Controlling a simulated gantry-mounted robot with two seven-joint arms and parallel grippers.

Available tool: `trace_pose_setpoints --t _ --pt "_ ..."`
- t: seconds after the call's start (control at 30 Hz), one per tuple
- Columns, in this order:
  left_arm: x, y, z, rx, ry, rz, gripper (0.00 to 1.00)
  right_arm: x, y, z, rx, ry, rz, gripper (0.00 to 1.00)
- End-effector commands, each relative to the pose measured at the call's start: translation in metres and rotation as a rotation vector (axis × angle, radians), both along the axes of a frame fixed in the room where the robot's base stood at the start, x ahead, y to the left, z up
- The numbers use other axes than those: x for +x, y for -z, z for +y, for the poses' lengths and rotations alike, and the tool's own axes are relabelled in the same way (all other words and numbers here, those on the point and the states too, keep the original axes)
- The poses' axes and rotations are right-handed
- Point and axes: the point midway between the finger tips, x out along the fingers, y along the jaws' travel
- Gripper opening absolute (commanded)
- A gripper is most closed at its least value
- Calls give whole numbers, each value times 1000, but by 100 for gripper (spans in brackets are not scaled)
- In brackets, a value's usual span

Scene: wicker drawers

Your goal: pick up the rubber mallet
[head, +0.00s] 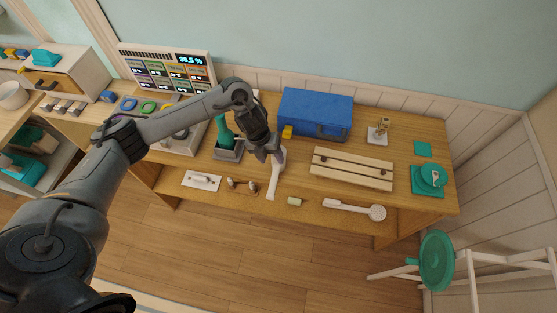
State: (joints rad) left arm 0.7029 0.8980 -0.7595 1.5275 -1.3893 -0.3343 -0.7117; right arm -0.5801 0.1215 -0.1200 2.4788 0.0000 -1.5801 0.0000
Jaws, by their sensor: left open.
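A pale, hammer-shaped thing (273,184), which looks like the rubber mallet, lies on the wooden table. Its handle points toward the table's front edge and its head is at the far end, partly hidden by my gripper. My left gripper (269,159) is open and points down right at the mallet's head. I cannot tell whether the fingers touch it or stand just above it. My right gripper is not in view.
A green-handled thing in a grey holder (229,150) stands close left of my gripper. A blue box (315,112) is behind, a slatted wooden board (351,168) to the right. A green-seated stool (437,260) stands at the lower right.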

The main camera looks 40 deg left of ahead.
Motion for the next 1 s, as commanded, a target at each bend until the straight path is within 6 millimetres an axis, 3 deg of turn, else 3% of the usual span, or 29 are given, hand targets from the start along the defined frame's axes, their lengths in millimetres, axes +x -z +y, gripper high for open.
trace_pose_setpoints --t 0.5,0.83,1.0 --pt "4 50 -11 1 -1 1 56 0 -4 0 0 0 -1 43" --pt "5 56 -12 2 -1 -1 56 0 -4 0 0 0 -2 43" --pt "5 56 -12 2 -1 -1 31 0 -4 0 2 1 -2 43"
